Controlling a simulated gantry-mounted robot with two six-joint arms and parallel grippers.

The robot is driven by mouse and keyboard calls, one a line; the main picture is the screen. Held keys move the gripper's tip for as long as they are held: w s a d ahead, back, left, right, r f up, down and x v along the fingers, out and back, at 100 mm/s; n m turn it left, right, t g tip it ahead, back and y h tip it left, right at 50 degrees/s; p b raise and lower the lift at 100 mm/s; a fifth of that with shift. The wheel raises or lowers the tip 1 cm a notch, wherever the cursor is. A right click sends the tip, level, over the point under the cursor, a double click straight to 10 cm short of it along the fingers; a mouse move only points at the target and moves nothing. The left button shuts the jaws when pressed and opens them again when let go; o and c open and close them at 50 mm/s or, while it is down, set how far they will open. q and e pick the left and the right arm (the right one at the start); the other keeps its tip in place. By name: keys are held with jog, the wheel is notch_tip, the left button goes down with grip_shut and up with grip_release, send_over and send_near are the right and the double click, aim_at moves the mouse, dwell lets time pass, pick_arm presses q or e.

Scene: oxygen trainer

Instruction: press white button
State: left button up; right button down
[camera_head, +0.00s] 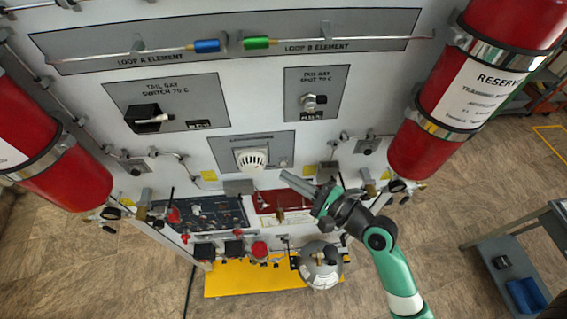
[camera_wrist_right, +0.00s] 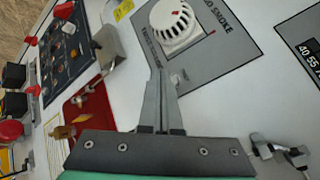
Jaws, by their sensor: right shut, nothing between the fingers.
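A white, round, ribbed smoke detector (camera_head: 252,158) sits on a grey plate (camera_head: 225,150) on the upright panel. It also shows at the top of the right wrist view (camera_wrist_right: 173,22). A small pale spot (camera_head: 284,162) on the plate, right of the detector, may be the white button; it is too small to be sure. My right gripper (camera_head: 284,176) is shut and empty, its fingertips just below that spot. In the right wrist view the closed fingers (camera_wrist_right: 160,78) overlap the plate's lower part. I cannot tell whether they touch it. My left gripper is out of view.
Red cylinders flank the panel, at right (camera_head: 470,90) and left (camera_head: 55,160). Below the plate are a red panel (camera_head: 270,202) and a dark switch panel (camera_head: 190,213). A metal sphere (camera_head: 321,265) stands near a yellow base (camera_head: 240,280).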

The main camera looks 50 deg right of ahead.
jog(key=shift+w+d, duration=0.1)
dwell(0.4)
jog(key=shift+w+d, duration=0.2)
jog(key=shift+w, duration=0.05)
jog(key=shift+w+d, duration=0.25)
dwell(0.8)
jog(key=shift+p, duration=0.3)
jog(key=shift+s+a+p, duration=0.35)
jog(key=shift+s+a, duration=0.2)
jog(key=shift+s+a+p, duration=1)
jog(key=shift+s+a, duration=0.7)
jog(key=shift+s, duration=0.15)
